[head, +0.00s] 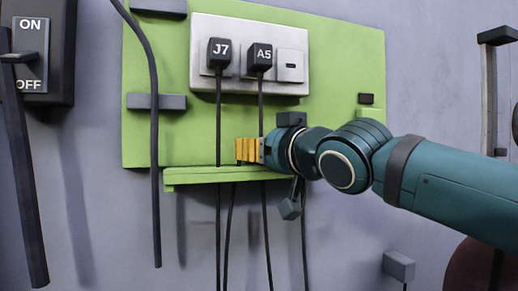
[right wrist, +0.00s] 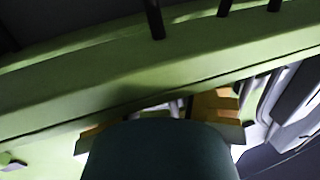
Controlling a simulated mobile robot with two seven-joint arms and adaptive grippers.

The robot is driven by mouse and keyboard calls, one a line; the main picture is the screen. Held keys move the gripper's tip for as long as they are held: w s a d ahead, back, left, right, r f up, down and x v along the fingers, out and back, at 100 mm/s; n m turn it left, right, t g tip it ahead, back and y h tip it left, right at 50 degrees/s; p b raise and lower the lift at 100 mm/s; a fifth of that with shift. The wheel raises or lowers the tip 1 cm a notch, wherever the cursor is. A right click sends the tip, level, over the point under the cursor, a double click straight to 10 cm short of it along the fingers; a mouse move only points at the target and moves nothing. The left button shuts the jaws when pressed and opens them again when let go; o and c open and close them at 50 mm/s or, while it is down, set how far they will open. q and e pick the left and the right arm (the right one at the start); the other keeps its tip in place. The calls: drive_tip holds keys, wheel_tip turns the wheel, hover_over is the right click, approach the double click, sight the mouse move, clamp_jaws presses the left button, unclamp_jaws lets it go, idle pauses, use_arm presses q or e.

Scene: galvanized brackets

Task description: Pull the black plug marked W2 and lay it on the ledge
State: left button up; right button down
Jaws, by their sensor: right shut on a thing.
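My right gripper (head: 248,150) comes in from the right, its orange fingers close together just above the green ledge (head: 215,176). It is shut on a plug that the fingers hide; no W2 mark shows. A black cable (head: 230,235) hangs below the ledge under the fingers. The white socket plate (head: 275,27) holds black plugs J7 (head: 219,54) and A5 (head: 263,57); its right socket (head: 291,66) is empty. In the right wrist view, the orange fingers (right wrist: 170,108) are partly hidden by a dark rounded shape, and the held thing cannot be made out. My left gripper is out of view.
Cables from J7 and A5 run down past the ledge close to my right gripper. A thick black cable (head: 155,200) hangs left, passing a grey block (head: 155,101). An ON/OFF switch box (head: 60,60) stands far left. The ledge's left part looks clear.

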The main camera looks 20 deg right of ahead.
idle(0.4)
drive_tip(key=shift+c, duration=2.4)
unclamp_jaws()
drive_tip(key=o, duration=0.5)
drive_tip(key=shift+s, duration=0.1)
drive_tip(key=shift+s+d+r+b, duration=0.15)
drive_tip(key=shift+s+b, duration=0.8)
drive_tip(key=shift+s, duration=1.75)
drive_tip(key=shift+s+d+r+b, duration=0.15)
drive_tip(key=shift+s+b, duration=0.75)
drive_tip(key=shift+s, duration=1.8)
drive_tip(key=shift+a, duration=0.1)
